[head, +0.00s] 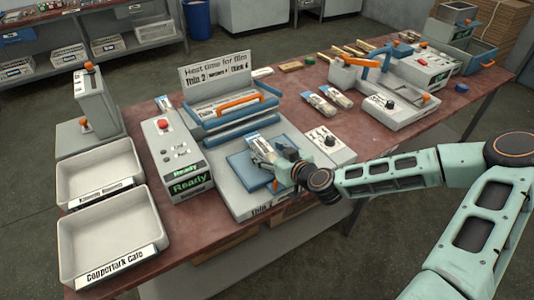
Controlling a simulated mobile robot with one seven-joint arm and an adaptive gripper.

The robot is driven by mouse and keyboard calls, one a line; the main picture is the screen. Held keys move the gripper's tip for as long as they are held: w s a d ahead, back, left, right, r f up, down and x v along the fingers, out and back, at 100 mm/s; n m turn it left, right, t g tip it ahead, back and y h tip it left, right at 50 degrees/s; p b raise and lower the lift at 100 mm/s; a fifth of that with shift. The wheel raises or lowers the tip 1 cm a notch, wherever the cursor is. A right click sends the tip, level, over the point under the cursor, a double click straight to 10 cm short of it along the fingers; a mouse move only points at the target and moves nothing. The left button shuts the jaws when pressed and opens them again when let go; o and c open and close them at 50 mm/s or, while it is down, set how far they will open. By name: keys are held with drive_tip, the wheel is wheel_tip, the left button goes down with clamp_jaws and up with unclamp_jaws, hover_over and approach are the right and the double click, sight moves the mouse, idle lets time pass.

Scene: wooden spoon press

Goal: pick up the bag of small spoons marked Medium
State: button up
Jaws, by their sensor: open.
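Several clear bags of small spoons with blue tops show in the head view. One bag (259,146) is on the blue pad of the front press, partly hidden by my gripper (275,169). Two bags, a left one (319,104) and a right one (336,96), lie side by side on the red-brown table behind it. The marks on the bags are too small to read, so I cannot tell which says Medium. My gripper is open, low over the front press, close to its bag; contact is unclear.
Two white trays, Kanning Rooms (101,166) and Copperlark Cafe (107,230), stand at the left. The ready box (175,150), a heat-time sign (220,82), a dial box (327,143) and a second machine (397,98) crowd the table (370,146). Some bare table lies right of the dial box.

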drive_tip(key=c, duration=1.2)
drive_tip(key=shift+o, duration=0.2)
drive_tip(key=shift+r, duration=0.1)
